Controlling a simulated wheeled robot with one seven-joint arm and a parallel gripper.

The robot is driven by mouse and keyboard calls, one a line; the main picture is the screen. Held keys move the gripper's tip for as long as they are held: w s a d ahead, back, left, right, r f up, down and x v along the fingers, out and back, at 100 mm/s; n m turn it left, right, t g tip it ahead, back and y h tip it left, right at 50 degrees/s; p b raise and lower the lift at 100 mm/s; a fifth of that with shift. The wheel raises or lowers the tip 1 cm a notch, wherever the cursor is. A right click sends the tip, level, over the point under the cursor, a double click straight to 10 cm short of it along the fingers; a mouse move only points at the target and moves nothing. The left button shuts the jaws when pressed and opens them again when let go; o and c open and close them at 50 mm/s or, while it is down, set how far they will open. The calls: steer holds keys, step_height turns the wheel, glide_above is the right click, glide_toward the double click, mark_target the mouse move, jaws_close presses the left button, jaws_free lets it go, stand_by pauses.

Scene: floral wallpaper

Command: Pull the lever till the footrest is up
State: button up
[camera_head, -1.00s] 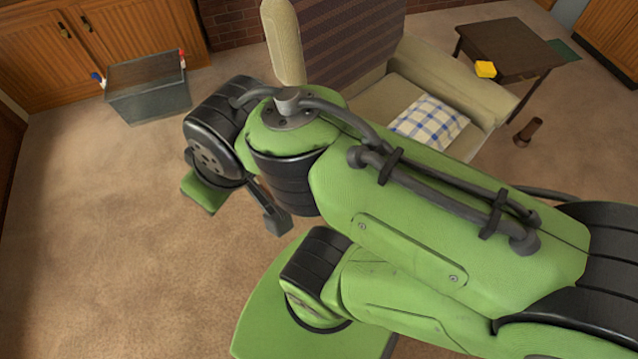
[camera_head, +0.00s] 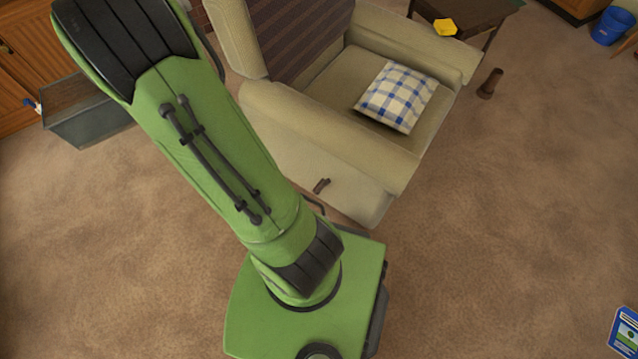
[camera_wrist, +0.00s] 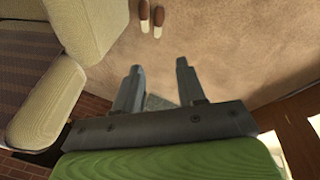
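The beige recliner armchair (camera_head: 330,130) stands at the top middle of the head view, its back to the upper left. A small dark brown lever (camera_head: 321,186) sticks out low on its near side panel. No raised footrest shows; the chair's front is mostly hidden by the near armrest. My gripper is outside the head view. In the wrist view my gripper (camera_wrist: 160,66) is open and empty, its two fingers apart over carpet. Part of the armchair (camera_wrist: 50,100) shows left of the fingers there, not touching them. The lever cannot be made out in the wrist view.
A blue-checked pillow (camera_head: 396,96) lies on the seat. A dark side table (camera_head: 480,12) with a yellow object (camera_head: 444,27) stands behind. A grey box (camera_head: 85,115) is at left. Carpet at right is largely clear.

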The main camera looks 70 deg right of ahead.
steer(key=s+d+f+g+b, duration=0.1)
steer(key=s+d+f, duration=0.1)
steer(key=d+f, duration=0.35)
steer(key=s+d+f+g, duration=0.1)
steer(key=s+d+f, duration=0.15)
steer(key=f, duration=0.55)
steer(key=n+g+h+b, duration=0.1)
steer(key=n+g+b, duration=0.1)
steer(key=n+g, duration=0.1)
glide_toward(324, 181)
steer(key=b+x, duration=0.5)
steer(key=x, duration=0.7)
steer(key=shift+f+b, duration=0.25)
steer(key=shift+b, duration=0.1)
jaws_close()
